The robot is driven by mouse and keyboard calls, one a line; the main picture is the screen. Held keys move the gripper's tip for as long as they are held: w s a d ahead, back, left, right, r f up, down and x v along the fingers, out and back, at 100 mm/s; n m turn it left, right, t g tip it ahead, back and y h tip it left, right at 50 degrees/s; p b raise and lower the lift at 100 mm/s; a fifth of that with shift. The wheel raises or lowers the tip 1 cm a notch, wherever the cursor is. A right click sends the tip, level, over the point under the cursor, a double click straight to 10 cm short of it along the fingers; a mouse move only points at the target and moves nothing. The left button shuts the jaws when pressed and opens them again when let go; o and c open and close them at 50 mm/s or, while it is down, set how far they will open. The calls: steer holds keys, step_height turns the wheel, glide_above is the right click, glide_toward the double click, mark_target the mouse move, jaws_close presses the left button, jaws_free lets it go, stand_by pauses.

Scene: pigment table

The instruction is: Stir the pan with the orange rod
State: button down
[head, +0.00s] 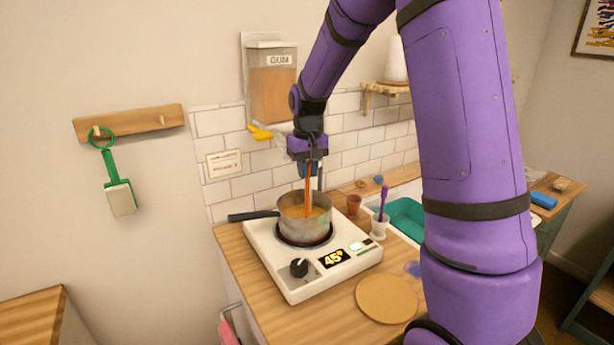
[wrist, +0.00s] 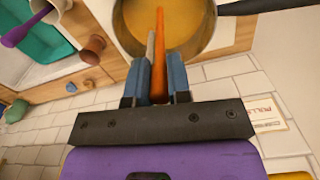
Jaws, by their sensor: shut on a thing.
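The pan (head: 304,216) is a metal saucepan with a dark handle pointing left, standing on the white hot plate (head: 287,265). It holds a yellow-orange liquid, which shows in the wrist view inside the pan (wrist: 208,32). My gripper (head: 308,170) is above the pan, pointing down, and is shut on the orange rod (head: 308,188). In the wrist view the orange rod (wrist: 160,60) lies between the blue fingers and reaches over the liquid. A pale, thin stick shows beside it. I cannot tell how deep the rod's tip is.
A round cork mat (head: 386,298) lies in front.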

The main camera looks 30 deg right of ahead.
steer(key=shift+r, duration=2.65)
steer(key=shift+r, duration=1.5)
